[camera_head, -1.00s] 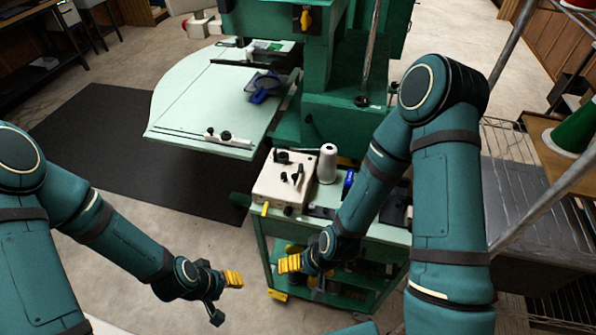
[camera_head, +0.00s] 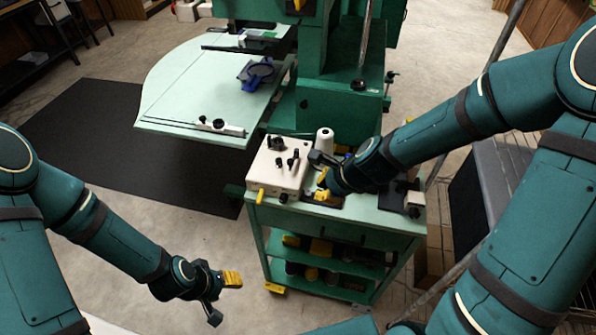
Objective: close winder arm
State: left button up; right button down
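The winder (camera_head: 277,172) is a cream box with black knobs and posts on top, standing on the left part of a green cart. A yellow lever (camera_head: 260,196) sticks out at its front left; I cannot tell which part is the winder arm. My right gripper (camera_head: 317,173) is just right of the winder, above the cart top. Its dark finger and yellow-padded finger look spread apart with nothing between them. Whether it touches the winder is unclear. My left gripper (camera_head: 223,297) is low at the left, away from the cart, open and empty.
A white thread cone (camera_head: 325,141) stands behind my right gripper. The green cart (camera_head: 330,222) has lower shelves with dark and yellow items. A green machine with a pale table (camera_head: 190,100) holding a blue clamp (camera_head: 259,75) stands behind.

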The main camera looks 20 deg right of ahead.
notch_tip(320, 180, up, 6)
jog(key=w+d+m+t+b, duration=0.1)
jog(key=d+m, duration=0.1)
jog(key=m, duration=0.5)
jog(key=shift+r, duration=0.25)
jog(key=shift+w+f, duration=0.1)
jog(key=b, duration=0.3)
send_near(290, 171)
notch_tip(290, 171, down, 4)
jog(key=shift+w+a+f+p, duration=0.1)
jog(key=shift+w+a+p, duration=0.55)
jog(key=shift+w, duration=0.25)
jog(key=shift+w+a+f, duration=0.15)
jog(key=shift+w+a, duration=0.05)
jog(key=shift+w, duration=0.15)
jog(key=shift+a+t, duration=0.1)
jog(key=shift+t, duration=0.2)
jog(key=shift+a+m, duration=0.25)
jog(key=shift+m, duration=0.15)
